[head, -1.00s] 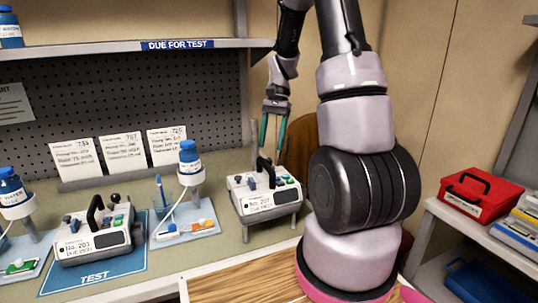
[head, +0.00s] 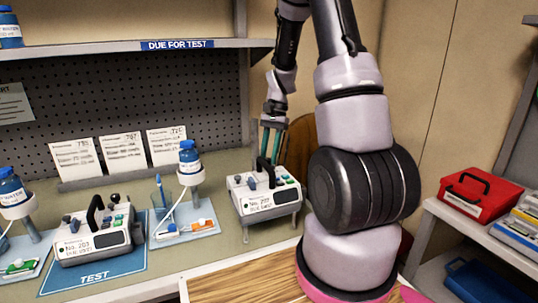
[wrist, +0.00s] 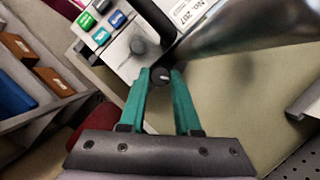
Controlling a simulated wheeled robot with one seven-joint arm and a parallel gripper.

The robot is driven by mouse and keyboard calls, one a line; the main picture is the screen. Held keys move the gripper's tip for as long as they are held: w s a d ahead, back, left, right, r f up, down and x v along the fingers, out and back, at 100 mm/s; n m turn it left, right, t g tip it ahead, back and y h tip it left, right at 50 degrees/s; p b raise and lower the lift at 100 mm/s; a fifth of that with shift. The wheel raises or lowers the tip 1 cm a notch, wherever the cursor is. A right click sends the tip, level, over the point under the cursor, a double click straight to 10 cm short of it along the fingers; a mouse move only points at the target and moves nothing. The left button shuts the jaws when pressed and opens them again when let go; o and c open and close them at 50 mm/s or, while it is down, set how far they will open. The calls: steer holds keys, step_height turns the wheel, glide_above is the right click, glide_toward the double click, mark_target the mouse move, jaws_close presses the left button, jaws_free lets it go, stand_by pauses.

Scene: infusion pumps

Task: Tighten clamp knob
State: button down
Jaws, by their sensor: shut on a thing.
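An infusion pump, No. 207 (head: 262,200), stands on a small raised stand on the bench in the head view. Its front label and coloured buttons also show in the wrist view (wrist: 100,28). A small dark round clamp knob (wrist: 161,76) with a light mark sits at the pump's edge. My gripper (wrist: 160,73) has its green fingers shut on this knob, one on each side. In the head view my gripper (head: 269,160) points down behind the pump's handle, and the knob is hidden there.
Pump No. 203 (head: 92,243) stands on a blue TEST mat to the left. A bottle stand (head: 188,160) lies between them.

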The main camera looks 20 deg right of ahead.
steer(key=m, duration=0.2)
steer(key=shift+s+m+t+y, duration=0.1)
steer(key=shift+m+t+y, duration=0.3)
steer(key=c, duration=0.6)
jaws_free()
steer(key=v, duration=1.1)
